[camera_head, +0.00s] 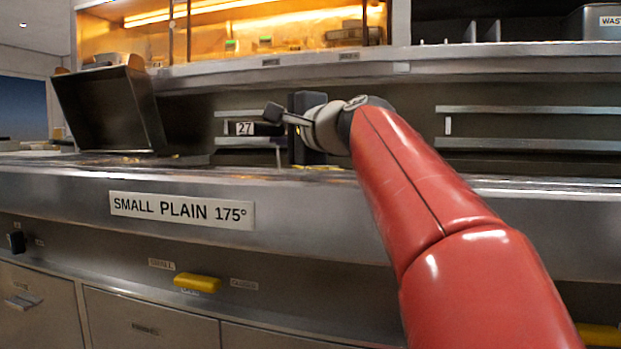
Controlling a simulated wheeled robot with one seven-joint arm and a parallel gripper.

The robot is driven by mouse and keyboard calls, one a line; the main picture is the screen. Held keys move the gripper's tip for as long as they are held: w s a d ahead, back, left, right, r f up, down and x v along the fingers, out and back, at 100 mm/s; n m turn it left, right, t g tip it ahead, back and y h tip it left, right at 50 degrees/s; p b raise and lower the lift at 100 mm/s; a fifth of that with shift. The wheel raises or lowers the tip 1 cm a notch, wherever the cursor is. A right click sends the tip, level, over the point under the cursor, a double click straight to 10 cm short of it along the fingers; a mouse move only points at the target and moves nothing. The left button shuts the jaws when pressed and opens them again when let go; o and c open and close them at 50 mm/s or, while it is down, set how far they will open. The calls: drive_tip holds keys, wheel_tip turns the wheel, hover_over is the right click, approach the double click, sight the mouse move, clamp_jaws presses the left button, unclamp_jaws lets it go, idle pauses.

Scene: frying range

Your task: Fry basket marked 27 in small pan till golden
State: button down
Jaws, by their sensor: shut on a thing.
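A white tag marked 27 (245,129) sits at the end of a dark handle, just left of my gripper (275,121). My gripper is shut on this handle, above the range's front edge. The basket's body cannot be made out; the range's front edge hides what is below. A sign reading SMALL PLAIN 175° (181,210) is on the steel front, below and left of the gripper. The oil, the pan's inside and the food's colour are not visible.
A dark, open metal box (107,112) stands tilted at left. Steel rails (530,109) run along the back wall at right. A lit warming shelf (235,38) is above. A yellow lever (197,283) sticks out of the lower front. A waste bin (592,22) is at upper right.

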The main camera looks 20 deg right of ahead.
drive_tip(key=shift+r, duration=0.15)
wheel_tip(320, 180, up, 18)
drive_tip(key=p, duration=1.7)
drive_tip(key=shift+r+p, duration=0.25)
drive_tip(key=shift+p, duration=0.15)
